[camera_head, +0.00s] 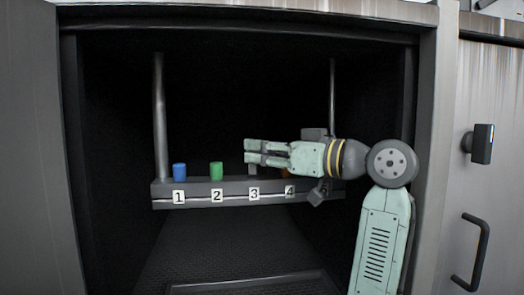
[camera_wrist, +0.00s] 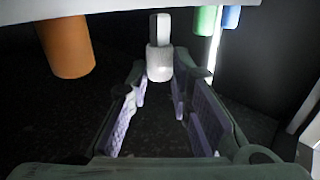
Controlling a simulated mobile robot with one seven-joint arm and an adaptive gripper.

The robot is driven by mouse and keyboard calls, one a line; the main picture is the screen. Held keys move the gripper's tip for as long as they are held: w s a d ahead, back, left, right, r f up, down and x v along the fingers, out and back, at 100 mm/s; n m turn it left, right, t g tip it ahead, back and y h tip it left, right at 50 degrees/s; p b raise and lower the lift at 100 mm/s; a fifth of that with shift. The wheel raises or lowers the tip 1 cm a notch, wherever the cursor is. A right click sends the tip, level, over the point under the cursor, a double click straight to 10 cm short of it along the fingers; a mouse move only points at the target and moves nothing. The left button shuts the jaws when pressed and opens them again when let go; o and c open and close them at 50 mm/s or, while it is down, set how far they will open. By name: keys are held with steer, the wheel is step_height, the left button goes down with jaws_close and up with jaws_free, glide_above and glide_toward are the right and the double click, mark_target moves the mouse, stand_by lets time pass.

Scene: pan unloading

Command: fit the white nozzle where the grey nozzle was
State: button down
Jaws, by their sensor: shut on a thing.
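A pale nozzle (camera_wrist: 160,62), with a narrow stem and a wider body, is between the fingertips of my gripper (camera_wrist: 160,78) in the wrist view. It looks whitish under the light there; whether it is the white or the grey one I cannot tell. My gripper (camera_head: 254,153) points left, shut on this nozzle, at position 3 of the rack (camera_head: 235,186) in the head view. The fingers mostly hide the nozzle there. Its stem reaches the rack edge in the wrist view; whether it is seated is not clear. No other white or grey nozzle shows.
A blue cylinder (camera_head: 180,171) stands at position 1 and a green one (camera_head: 216,171) at 2. An orange cylinder (camera_wrist: 67,45) stands at 4, close beside my gripper and mostly hidden by it in the head view. Cabinet walls and a rod (camera_head: 160,115) bound the space.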

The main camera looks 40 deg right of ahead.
mark_target(255, 165)
steer(key=shift+f+b, duration=1)
steer(key=shift+f, duration=0.55)
stand_by(1.1)
steer(key=c, duration=1.4)
jaws_free()
steer(key=shift+o, duration=0.2)
steer(key=shift+r, duration=0.1)
step_height(255, 165, up, 10)
